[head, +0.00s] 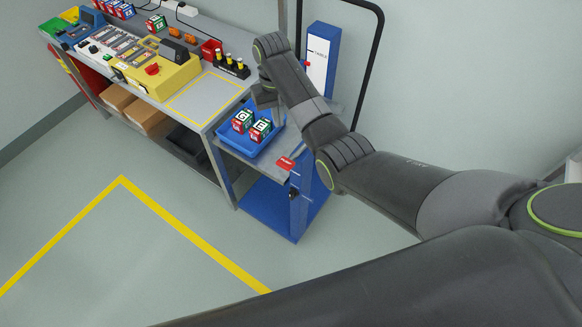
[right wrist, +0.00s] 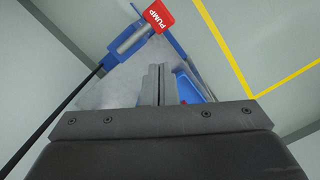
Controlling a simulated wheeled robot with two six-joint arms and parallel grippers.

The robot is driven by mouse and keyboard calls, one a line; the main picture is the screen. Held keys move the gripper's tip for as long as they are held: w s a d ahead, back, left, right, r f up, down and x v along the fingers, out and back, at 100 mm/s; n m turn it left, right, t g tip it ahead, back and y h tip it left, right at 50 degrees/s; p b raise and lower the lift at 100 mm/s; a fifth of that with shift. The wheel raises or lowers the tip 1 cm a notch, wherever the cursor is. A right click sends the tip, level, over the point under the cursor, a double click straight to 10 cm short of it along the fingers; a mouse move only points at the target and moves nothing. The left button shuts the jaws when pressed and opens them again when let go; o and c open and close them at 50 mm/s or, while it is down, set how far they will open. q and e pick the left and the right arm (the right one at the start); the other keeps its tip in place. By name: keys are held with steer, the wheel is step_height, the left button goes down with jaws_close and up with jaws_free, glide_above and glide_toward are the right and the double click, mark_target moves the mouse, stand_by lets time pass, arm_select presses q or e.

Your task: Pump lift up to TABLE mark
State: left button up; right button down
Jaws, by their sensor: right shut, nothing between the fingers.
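The blue lift (head: 270,212) stands at the right end of the workbench. Its blue post carries a white scale (head: 317,72) marked TABLE; a small red pointer (head: 307,64) sits at its left edge, seemingly a little below the word. The red PUMP pad (head: 286,163) is at the lift's near side; it also shows at the top of the right wrist view (right wrist: 158,16). My right gripper (head: 264,96) is shut and empty, above the lift platform and apart from the pad. In the right wrist view its fingers (right wrist: 160,85) are together. My left gripper is out of view.
A blue tray (head: 222,133) with two lettered blocks (head: 243,121) rests on the lift platform. The workbench (head: 215,97) holds a yellow fixture (head: 165,75) and other parts. A black handle frame (head: 377,60) rises behind the lift. Yellow tape (head: 190,228) marks open floor.

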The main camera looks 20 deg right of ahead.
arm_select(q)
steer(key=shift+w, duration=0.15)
arm_select(e)
steer(key=r, duration=0.3)
steer(key=shift+w+r, duration=0.2)
steer(key=shift+w, duration=0.2)
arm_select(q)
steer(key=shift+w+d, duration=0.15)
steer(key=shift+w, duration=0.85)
arm_select(e)
steer(key=s+f, duration=0.4)
steer(key=f, duration=0.3)
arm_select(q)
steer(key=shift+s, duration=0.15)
arm_select(e)
steer(key=shift+s+d, duration=0.1)
